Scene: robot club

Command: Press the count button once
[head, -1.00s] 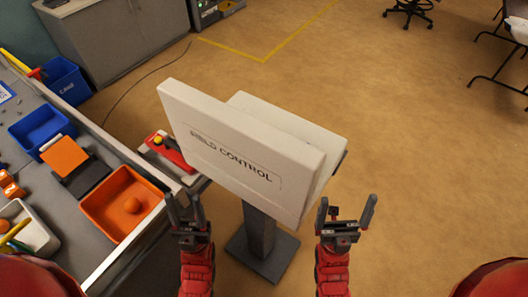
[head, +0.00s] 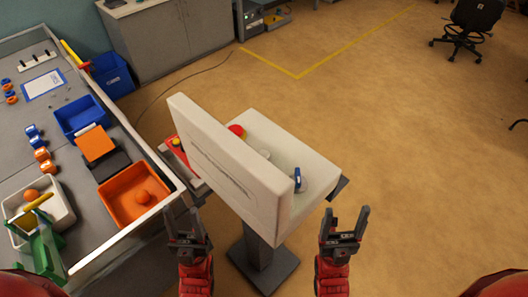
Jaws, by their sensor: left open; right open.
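The control stand (head: 319,164) has a pale sloped top behind an upright white board (head: 230,165). The board hides part of the top. My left gripper (head: 185,215) is open and empty, left of the board's lower edge. My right gripper (head: 346,215) is open and empty, right of the stand and apart from it.
A table at the left holds an orange bin (head: 128,213), a blue bin (head: 80,118) and a white bin (head: 62,213). The stand's foot (head: 275,270) is on the floor.

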